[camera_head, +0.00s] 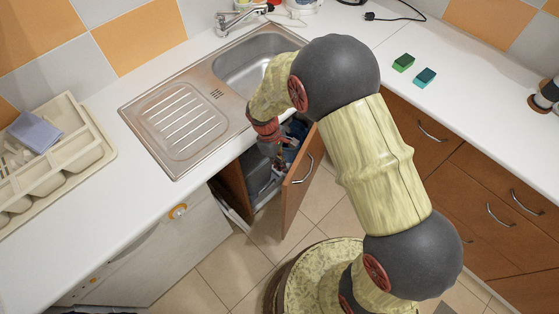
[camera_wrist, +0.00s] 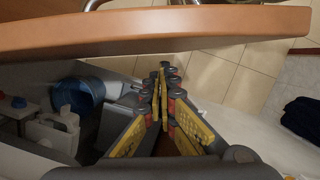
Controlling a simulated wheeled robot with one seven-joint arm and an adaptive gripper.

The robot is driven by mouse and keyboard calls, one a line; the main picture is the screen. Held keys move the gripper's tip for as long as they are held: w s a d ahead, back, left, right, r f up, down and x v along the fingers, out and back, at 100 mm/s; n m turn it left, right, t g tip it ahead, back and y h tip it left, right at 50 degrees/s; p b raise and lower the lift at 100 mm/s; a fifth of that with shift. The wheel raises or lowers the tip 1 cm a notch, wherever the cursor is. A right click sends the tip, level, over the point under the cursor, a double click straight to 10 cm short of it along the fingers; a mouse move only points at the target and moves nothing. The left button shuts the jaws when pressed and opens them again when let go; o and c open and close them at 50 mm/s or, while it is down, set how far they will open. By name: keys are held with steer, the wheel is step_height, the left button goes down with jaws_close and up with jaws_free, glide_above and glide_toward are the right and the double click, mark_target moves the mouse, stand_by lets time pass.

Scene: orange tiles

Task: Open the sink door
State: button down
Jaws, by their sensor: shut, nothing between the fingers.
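The brown wooden sink door (camera_head: 301,184) is partly open in the head view, swung out from the cabinet under the sink, with its curved metal handle (camera_head: 303,170) on the outer face. In the wrist view the door (camera_wrist: 150,30) crosses the top as a wide orange-brown board. My gripper (camera_head: 281,160) is at the opening on the inner side of the door, partly hidden by my arm. In the wrist view my gripper (camera_wrist: 162,85) has its fingers together with nothing between them, just below the door's edge. I cannot tell whether it touches the door.
Inside the cabinet are a white jug (camera_wrist: 57,130) and a blue container (camera_wrist: 78,94). The steel sink (camera_head: 180,125) and counter lie above the opening. A white appliance (camera_head: 165,258) stands left of it, and drawers (camera_head: 470,185) stand to the right. Tiled floor (camera_head: 262,252) is free before the door.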

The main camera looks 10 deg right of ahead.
steer(key=x, duration=0.3)
steer(key=shift+f+b, duration=0.25)
steer(key=shift+b, duration=0.15)
steer(key=shift+s+d, duration=0.1)
